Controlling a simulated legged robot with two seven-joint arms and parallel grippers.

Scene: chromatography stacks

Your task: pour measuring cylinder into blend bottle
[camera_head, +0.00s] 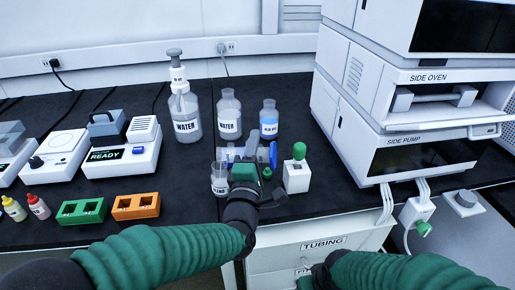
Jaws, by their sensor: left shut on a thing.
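The blend bottle (220,187), a small clear vessel with a partly visible BLEND label, stands on the black bench just left of my left gripper (246,165). My left gripper is shut on a small clear piece with blue, which looks like the measuring cylinder (230,153). It appears tilted to the left, with its end above or near the blend bottle's mouth. The gripper hides much of it, and I cannot tell whether liquid flows. My right arm shows at the bottom right, but its gripper is out of view.
Behind stand a WATER pump bottle (187,122), a clear WATER bottle (229,117) and a blue-filled bottle (269,121). A white block with a green knob (297,176) is close right. Green (80,211) and orange (136,206) racks lie left. Stacked instruments (420,130) fill the right.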

